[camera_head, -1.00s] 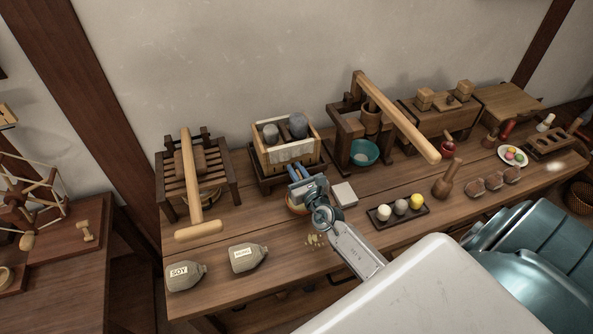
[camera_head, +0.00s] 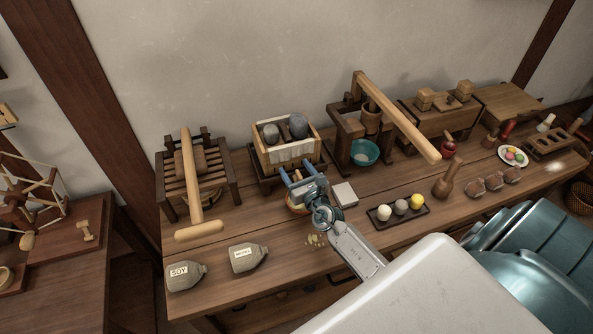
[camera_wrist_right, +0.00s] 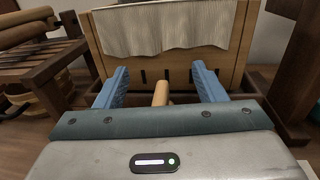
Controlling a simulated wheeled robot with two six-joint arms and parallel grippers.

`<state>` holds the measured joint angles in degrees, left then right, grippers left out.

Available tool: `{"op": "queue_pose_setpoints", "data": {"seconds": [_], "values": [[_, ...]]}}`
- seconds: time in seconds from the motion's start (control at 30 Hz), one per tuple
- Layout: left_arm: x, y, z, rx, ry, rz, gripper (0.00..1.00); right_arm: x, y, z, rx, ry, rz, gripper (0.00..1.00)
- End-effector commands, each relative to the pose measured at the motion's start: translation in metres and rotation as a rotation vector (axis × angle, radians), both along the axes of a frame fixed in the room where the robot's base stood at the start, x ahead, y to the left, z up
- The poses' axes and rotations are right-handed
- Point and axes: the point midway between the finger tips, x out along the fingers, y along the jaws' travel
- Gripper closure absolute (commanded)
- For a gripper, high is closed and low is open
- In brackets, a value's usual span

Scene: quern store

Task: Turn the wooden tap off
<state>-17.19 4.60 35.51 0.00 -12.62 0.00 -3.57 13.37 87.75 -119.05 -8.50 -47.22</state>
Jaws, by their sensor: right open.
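The wooden tap (camera_wrist_right: 161,93) is a short pale peg at the front of a wooden press box (camera_wrist_right: 165,65), low in the middle of the right wrist view. My right gripper (camera_wrist_right: 160,85) is open, with one blue finger on each side of the tap and a gap on both sides. In the head view the right gripper (camera_head: 297,172) is in front of the cloth-lined box (camera_head: 291,155), which has grey stones on top. My left gripper is not in view.
A bowl with an orange rim (camera_head: 292,207) sits partly hidden under my right gripper. A slatted press (camera_head: 165,186) with a long wooden handle stands left. Two labelled bottles (camera_head: 249,257) lie at the front left.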

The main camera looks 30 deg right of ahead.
Motion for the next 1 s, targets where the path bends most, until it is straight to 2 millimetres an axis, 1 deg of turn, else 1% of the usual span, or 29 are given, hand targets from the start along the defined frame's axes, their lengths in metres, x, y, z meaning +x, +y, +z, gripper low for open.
{"op": "queue_pose_setpoints", "data": {"seconds": [0.17, 0.27, 0.37, 0.6, 0.7, 0.83, 1.0], "values": [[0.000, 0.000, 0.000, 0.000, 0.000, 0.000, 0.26, -0.002, 0.000, -0.001, 0.000, 0.001, 0.000, 0.36], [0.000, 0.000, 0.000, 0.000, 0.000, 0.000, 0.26, -0.011, 0.001, -0.001, 0.001, 0.002, 0.000, 0.36], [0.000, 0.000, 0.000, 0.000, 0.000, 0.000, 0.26, -0.027, 0.003, -0.001, -0.001, 0.002, 0.000, 0.36], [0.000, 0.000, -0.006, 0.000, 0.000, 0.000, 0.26, -0.073, 0.009, -0.003, -0.001, 0.002, 0.001, 0.36], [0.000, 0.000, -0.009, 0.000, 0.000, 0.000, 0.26, -0.088, 0.010, -0.002, 0.000, 0.001, 0.001, 0.36], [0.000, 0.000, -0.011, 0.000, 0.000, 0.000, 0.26, -0.101, 0.012, -0.002, 0.000, 0.001, 0.001, 0.36], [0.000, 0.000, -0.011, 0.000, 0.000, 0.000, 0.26, -0.107, 0.013, 0.000, 0.000, 0.000, 0.000, 0.36]]}}
